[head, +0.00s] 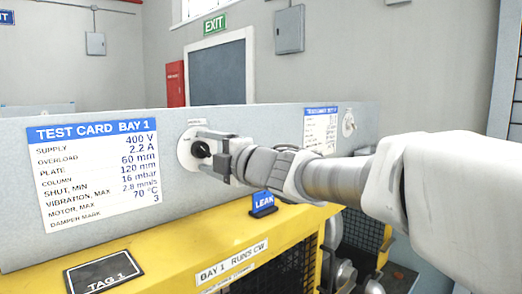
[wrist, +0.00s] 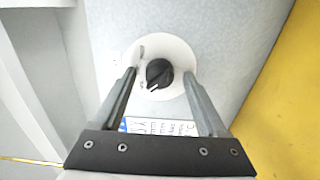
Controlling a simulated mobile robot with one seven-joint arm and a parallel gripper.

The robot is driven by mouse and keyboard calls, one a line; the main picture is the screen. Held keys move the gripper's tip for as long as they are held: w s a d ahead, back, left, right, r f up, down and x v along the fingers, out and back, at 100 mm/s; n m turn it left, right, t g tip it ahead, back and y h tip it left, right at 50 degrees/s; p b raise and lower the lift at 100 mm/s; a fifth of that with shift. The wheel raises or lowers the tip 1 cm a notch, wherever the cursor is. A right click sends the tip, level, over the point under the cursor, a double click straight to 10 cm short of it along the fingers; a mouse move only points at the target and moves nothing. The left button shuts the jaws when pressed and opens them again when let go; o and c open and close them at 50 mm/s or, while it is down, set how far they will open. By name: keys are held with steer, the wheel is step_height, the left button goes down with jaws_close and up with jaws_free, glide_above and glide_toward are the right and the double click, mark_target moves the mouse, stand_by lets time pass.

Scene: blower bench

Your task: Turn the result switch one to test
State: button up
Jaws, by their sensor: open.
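The switch is a black knob (head: 200,149) on a round white plate (head: 186,157), mounted on the grey panel (head: 270,118) to the right of the Bay 1 test card. In the wrist view the knob (wrist: 158,73) has a white pointer mark, and the plate's lettering is too small to read. My gripper (head: 203,148) is at the plate, its fingers on either side of the knob. In the wrist view my gripper (wrist: 160,82) is open, with a gap between each finger and the knob.
A test card (head: 98,172) is on the panel at left. A second switch plate (head: 348,122) and card (head: 320,130) are farther right. Below are a yellow frame (head: 180,250), a blue LEAK sign (head: 263,202) and a TAG 1 plate (head: 103,271).

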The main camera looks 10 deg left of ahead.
jaws_close()
stand_by(0.5)
steer(key=shift+w+m, duration=0.1)
steer(key=shift+m, duration=0.3)
steer(key=m+p, duration=0.3)
steer(key=shift+r, duration=0.15)
steer(key=shift+m+p, duration=1.2)
steer(key=shift+m, duration=1.3)
